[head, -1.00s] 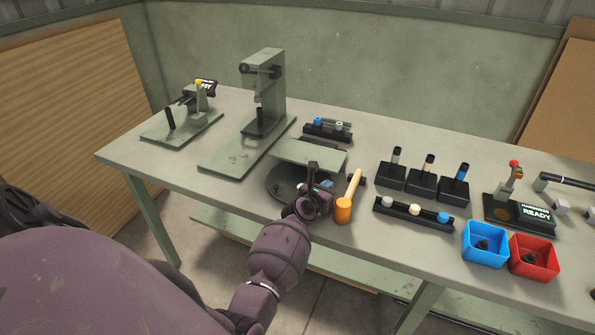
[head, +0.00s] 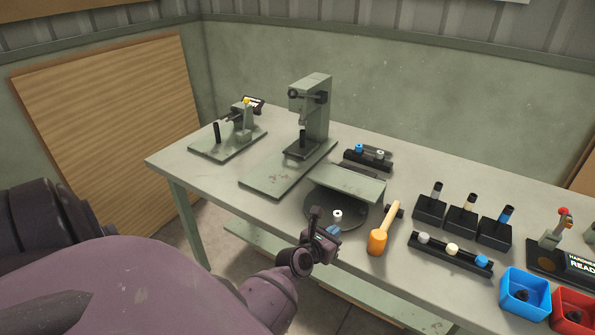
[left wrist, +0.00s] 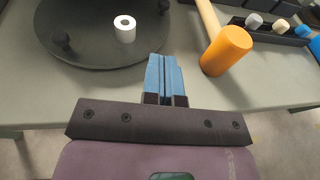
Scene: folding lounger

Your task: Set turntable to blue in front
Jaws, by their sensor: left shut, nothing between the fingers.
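The turntable is a dark round disc (head: 316,211) on the bench, its back part under a grey-green cover plate (head: 347,180). A white ring-shaped piece (head: 338,215) sits on the disc's front right part. The left wrist view shows this white piece (left wrist: 125,28) and a dark peg (left wrist: 61,40) on the disc (left wrist: 95,50). No blue piece shows on the visible part; the area under the cover is hidden. My left gripper (head: 334,230), with blue fingertips (left wrist: 164,65), is shut and empty near the disc's front right rim. My right gripper is not in view.
An orange mallet (head: 378,241) lies just right of the turntable. Beyond it are a rack of small pieces (head: 450,254), black blocks with posts (head: 462,220), a blue bin (head: 525,294) and a red bin (head: 574,310). A press (head: 312,110) stands behind left.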

